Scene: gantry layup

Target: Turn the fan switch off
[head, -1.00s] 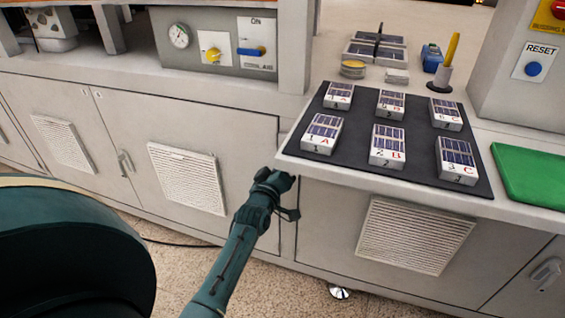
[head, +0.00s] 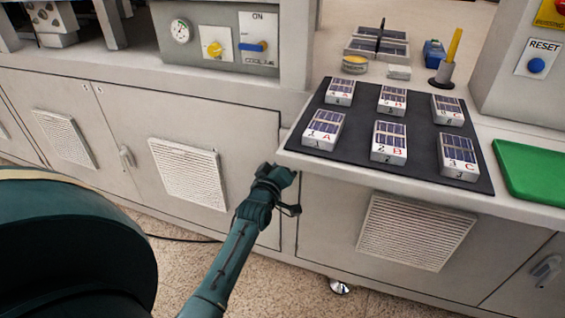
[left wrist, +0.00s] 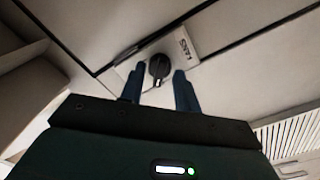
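The fan switch is a round black knob (left wrist: 159,68) beside a pale label plate that reads FANS (left wrist: 186,47), on a light grey panel in the left wrist view. My left gripper (left wrist: 159,72) is open, with one dark finger on each side of the knob and gaps visible between. I cannot tell whether the fingertips reach past its face. In the head view my left gripper (head: 284,176) is at the cabinet front, just below the bench's left front corner. The knob is hidden there. My right gripper is not in view.
The bench edge (head: 400,196) overhangs near my left gripper. Solar-cell blocks stand on a black mat (head: 415,150). A green mat (head: 532,172) lies right. A coolant panel (head: 258,42) with yellow and blue handles is at the back. A louvred vent (head: 188,173) is on the left cabinet door.

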